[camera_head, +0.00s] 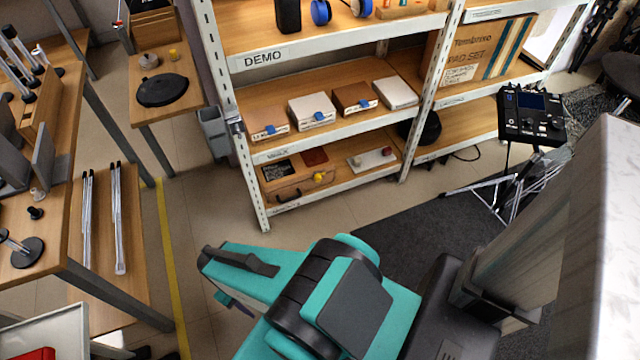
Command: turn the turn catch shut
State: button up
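A low wooden case (294,178) with a dark handle sits on the bottom shelf of the rack. A small yellow piece (319,177) on its front looks like the turn catch. It is too small to tell which way it is turned. To its right on the same shelf lies a pale plate (366,160) with a red knob and a light knob. My teal and black arm fills the lower middle of the view, in front of the rack and apart from it. I cannot make out my gripper's fingers.
The rack's metal upright (232,130) stands left of the case, and a shelf (345,130) with several boxes is above it. A wooden bench (110,265) is at the left. A tripod-mounted console (531,118) stands right. Tiled floor before the rack is clear.

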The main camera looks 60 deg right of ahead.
jog(key=w+d+f+n+t+h+b, duration=0.1)
jog(key=w+d+f+t+h+b, duration=0.3)
jog(key=d, duration=0.7)
jog(key=w+d+f+n+t+y+b, duration=0.1)
jog(key=w+d+t+b, duration=0.15)
jog(key=w+d, duration=0.65)
jog(key=w+d+f+n+t+h+b, duration=0.2)
jog(key=w+d+b, duration=0.15)
jog(key=d, duration=0.85)
jog(key=s+d+r+n+t+h+b, duration=0.15)
jog(key=s+d+n+t+b, duration=0.35)
jog(key=d, duration=0.6)
jog(key=s+d+r+n+t+h+b, duration=0.1)
jog(key=d+r+n+t+b, duration=0.2)
jog(key=d+b, duration=0.65)
jog(key=s+d+f+n+t+y+b, duration=0.1)
jog(key=s+n+b, duration=0.1)
jog(key=s+n, duration=0.2)
jog(key=s+d+f+n+t+y+b, duration=0.1)
jog(key=s+n, duration=0.3)
jog(key=s, duration=0.5)
jog(key=shift+d+f+n+t+y+b, duration=0.2)
jog(key=shift+f+n+t+y+b, duration=0.2)
jog(key=shift+f+t+y+b, duration=0.25)
jog(key=shift+r, duration=0.1)
